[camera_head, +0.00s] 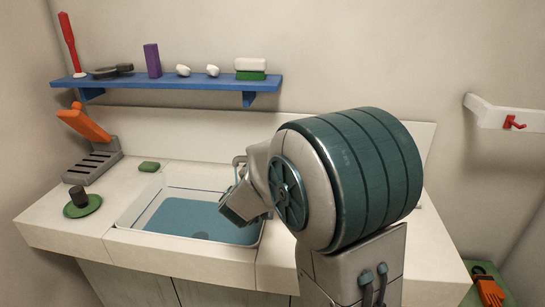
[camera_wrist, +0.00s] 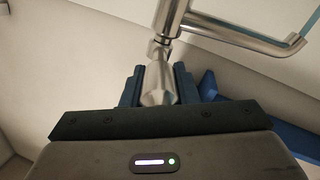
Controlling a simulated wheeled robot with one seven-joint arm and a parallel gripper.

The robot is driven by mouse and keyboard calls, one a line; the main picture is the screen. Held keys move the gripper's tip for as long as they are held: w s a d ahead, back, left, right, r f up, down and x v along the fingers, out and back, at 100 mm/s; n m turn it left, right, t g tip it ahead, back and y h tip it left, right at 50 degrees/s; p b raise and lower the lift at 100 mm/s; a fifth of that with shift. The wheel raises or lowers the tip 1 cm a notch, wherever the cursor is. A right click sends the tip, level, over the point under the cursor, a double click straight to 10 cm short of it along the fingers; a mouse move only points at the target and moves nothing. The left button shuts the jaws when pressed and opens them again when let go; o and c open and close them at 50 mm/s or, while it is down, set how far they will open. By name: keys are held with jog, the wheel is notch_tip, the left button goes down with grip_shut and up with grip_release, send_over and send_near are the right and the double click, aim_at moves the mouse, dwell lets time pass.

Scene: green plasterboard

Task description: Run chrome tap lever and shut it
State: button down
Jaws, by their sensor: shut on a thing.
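The chrome tap (camera_head: 239,160) shows only in a small part behind the sink in the head view, mostly hidden by my arm. In the wrist view its spout (camera_wrist: 240,40) runs from the top middle to the upper right. The tapered chrome lever (camera_wrist: 157,75) stands between the two dark blue fingers of my gripper (camera_wrist: 158,88), which is shut on it. In the head view my gripper (camera_head: 236,205) is over the right part of the sink, and its fingertips are hidden.
The white sink (camera_head: 128,215) has a teal surface inside, perhaps water. A green block (camera_head: 149,167), a green disc with a dark knob (camera_head: 82,203) and a grey rack with an orange-handled thing (camera_head: 88,167) stand left. A blue shelf (camera_head: 170,83) holding several items hangs above.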

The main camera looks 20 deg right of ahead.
jog(key=c, duration=1.1)
grip_release()
jog(key=shift+a, duration=0.1)
jog(key=v, duration=1.3)
jog(key=shift+s+a+r, duration=0.1)
jog(key=shift+s+a, duration=0.1)
jog(key=shift+s, duration=0.1)
